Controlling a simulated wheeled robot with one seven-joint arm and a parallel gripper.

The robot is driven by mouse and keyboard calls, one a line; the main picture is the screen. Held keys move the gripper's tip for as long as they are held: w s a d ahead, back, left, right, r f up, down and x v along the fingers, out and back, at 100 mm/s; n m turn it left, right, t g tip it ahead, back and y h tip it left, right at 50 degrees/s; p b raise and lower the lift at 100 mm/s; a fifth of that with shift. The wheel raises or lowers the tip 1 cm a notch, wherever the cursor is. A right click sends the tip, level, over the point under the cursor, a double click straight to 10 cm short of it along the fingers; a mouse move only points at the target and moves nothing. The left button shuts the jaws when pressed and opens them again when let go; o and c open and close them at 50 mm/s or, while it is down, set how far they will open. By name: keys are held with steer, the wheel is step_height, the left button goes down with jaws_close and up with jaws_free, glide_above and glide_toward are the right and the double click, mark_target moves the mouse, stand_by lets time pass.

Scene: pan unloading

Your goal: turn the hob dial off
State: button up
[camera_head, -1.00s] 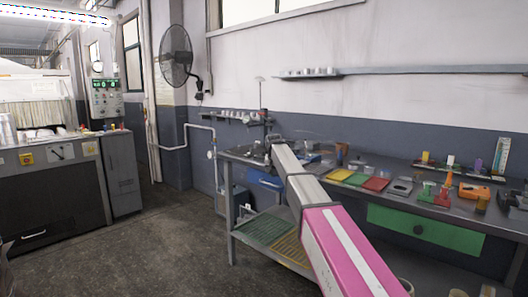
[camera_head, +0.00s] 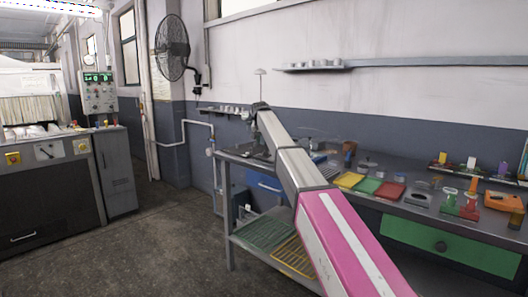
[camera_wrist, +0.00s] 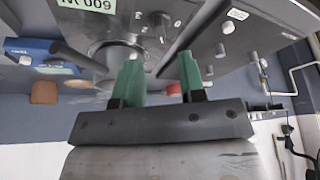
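In the wrist view my gripper (camera_wrist: 159,72) shows two green fingers, apart with a gap and nothing held between them. Beyond the fingertips is a grey panel with small knobs; a dark knob (camera_wrist: 161,20) stands ahead of the gap. I cannot tell for certain which knob is the hob dial, or its setting. A round metal vessel, perhaps the pan (camera_wrist: 112,52), with a dark bar beside it (camera_wrist: 72,57), lies left of the fingers.
Light knobs (camera_wrist: 228,27) stand on the panel at right in the wrist view. In the head view the bench (camera_head: 330,200) carries yellow, green and red plates (camera_head: 367,185) and several small items. A fan (camera_head: 172,48) hangs on the wall. The floor at left is clear.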

mark_target(264, 153)
steer(key=x, duration=0.7)
jaws_close()
